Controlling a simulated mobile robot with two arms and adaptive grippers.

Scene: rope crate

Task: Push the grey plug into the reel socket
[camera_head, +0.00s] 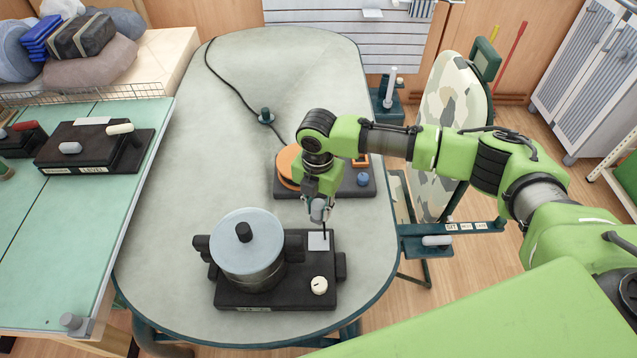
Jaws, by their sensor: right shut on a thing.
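My right gripper (318,200) points down near the middle of the table. It is shut on the small grey plug (318,212). A thin dark piece hangs below the plug, over the pale square on the black base of the pot-like unit. An orange reel (286,163) sits on a dark base (290,190) behind the gripper, partly hidden by my right arm. A blue knob (362,179) and an orange block (360,161) are on the right of that base. I cannot make out the socket opening. My left gripper is not in view.
A pot-like unit with a pale blue lid (262,232) stands on a black base (250,299) with a white knob (319,285). The table's left side (165,200) is clear.

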